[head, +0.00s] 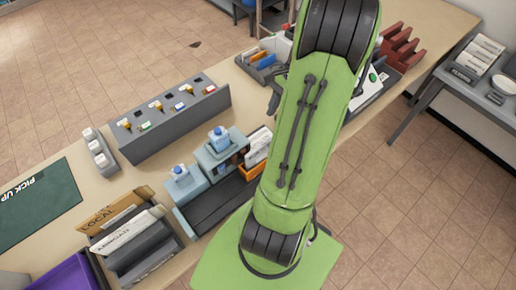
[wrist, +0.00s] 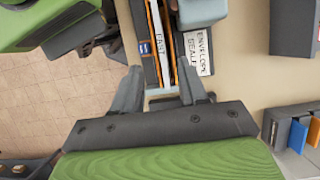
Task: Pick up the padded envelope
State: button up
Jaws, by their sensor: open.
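I cannot tell for certain which item is the padded envelope. In the wrist view, thin white and orange-edged envelopes (wrist: 167,42) stand on edge in a dark slot rack marked EAST. My gripper (wrist: 160,90) is open and empty, with its two fingers apart just short of the near end of this rack. In the head view, white and orange-edged envelopes (head: 258,148) stand beside my arm, which hides part of that area.
An ENVELOPE SEALER label (wrist: 203,48) lies right of the rack. The tan counter (head: 150,182) also holds a grey rack of keys (head: 165,120), blue-grey devices (head: 219,152), a green PICK UP mat (head: 38,205) and a purple bin (head: 72,274). A side table stands at the right.

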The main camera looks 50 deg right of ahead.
aim_at(268, 141)
jog(key=b+x, duration=0.2)
jog(key=x, duration=1.1)
jog(key=shift+d+f, duration=0.1)
jog(key=shift+f, duration=0.05)
jog(key=shift+f, duration=0.25)
grip_shut()
